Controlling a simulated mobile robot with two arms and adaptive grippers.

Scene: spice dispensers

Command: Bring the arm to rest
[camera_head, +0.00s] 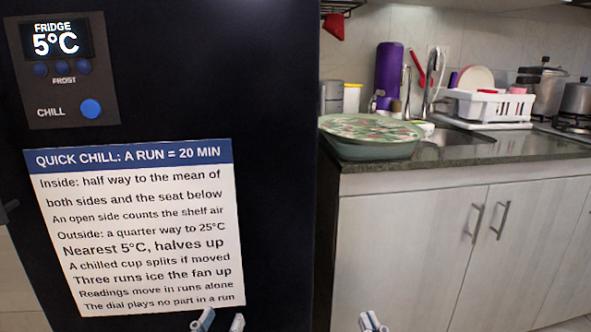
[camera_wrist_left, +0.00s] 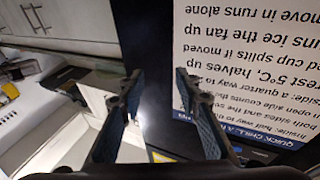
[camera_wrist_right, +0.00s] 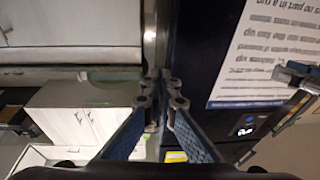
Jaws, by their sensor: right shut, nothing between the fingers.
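My left gripper (camera_head: 218,321) is at the bottom edge of the head view, in front of the lower part of the fridge door. In the left wrist view its fingers (camera_wrist_left: 160,82) stand apart with nothing between them, so it is open. My right gripper (camera_head: 374,322) is at the bottom edge too, right of the fridge and in front of the pale cabinet. In the right wrist view its fingertips (camera_wrist_right: 167,78) are together and hold nothing. Most of both arms is hidden below the head view.
A dark fridge (camera_head: 275,110) with a chill panel (camera_head: 69,72) and a printed notice (camera_head: 140,230) fills the left. Right of it, a counter (camera_head: 450,150) over pale cabinets (camera_head: 410,240) carries a patterned oval dish (camera_head: 370,135), a dish rack (camera_head: 490,105) and pots (camera_head: 548,90).

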